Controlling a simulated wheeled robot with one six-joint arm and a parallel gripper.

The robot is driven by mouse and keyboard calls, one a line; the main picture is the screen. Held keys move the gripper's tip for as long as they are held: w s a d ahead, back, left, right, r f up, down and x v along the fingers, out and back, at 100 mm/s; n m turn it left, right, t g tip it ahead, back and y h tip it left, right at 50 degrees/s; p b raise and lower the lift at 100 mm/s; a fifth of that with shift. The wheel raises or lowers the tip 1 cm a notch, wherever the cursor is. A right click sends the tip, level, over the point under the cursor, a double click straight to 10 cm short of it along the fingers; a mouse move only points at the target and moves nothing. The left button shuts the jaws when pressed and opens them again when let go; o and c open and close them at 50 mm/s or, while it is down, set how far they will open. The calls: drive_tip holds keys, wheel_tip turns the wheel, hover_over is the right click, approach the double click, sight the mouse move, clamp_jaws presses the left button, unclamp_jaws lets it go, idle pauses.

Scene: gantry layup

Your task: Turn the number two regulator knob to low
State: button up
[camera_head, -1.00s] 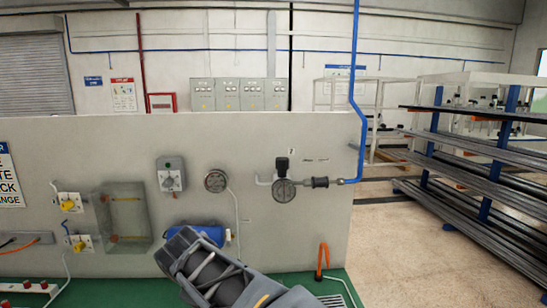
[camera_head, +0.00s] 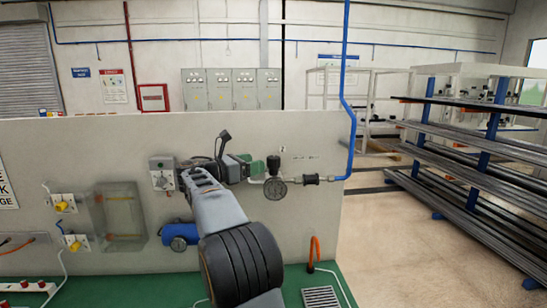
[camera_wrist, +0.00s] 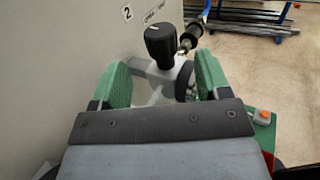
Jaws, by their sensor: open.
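The regulator knob (camera_wrist: 161,42) is black and stands upright on the regulator, below a label "2" (camera_wrist: 126,13) on the panel in the wrist view. In the head view the knob (camera_head: 273,165) sits above a round gauge (camera_head: 275,188). My gripper (camera_wrist: 163,72) is open, with its green finger pads on either side of the knob's line but nearer to the camera. Nothing is held. In the head view my gripper (camera_head: 258,168) is just left of the knob. Small panel lettering right of the "2" is too small to read surely.
The grey panel (camera_head: 320,225) stands close behind the regulator. A blue pipe (camera_head: 347,100) rises at its right edge. A switch box (camera_head: 162,175) is left of my arm. An orange-handled tool (camera_head: 314,250) stands on the green bench (camera_head: 170,290). A rack of bars is at right.

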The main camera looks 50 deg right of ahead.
sight(268, 160)
drive_tip(key=p+x, duration=0.1)
drive_tip(key=x, duration=0.7)
drive_tip(key=shift+p, duration=0.35)
drive_tip(key=shift+c, duration=0.5)
drive_tip(key=c, duration=0.8)
drive_tip(key=shift+c, duration=0.2)
drive_tip(key=shift+f+t+b, duration=0.1)
drive_tip(key=shift+t+b, duration=0.2)
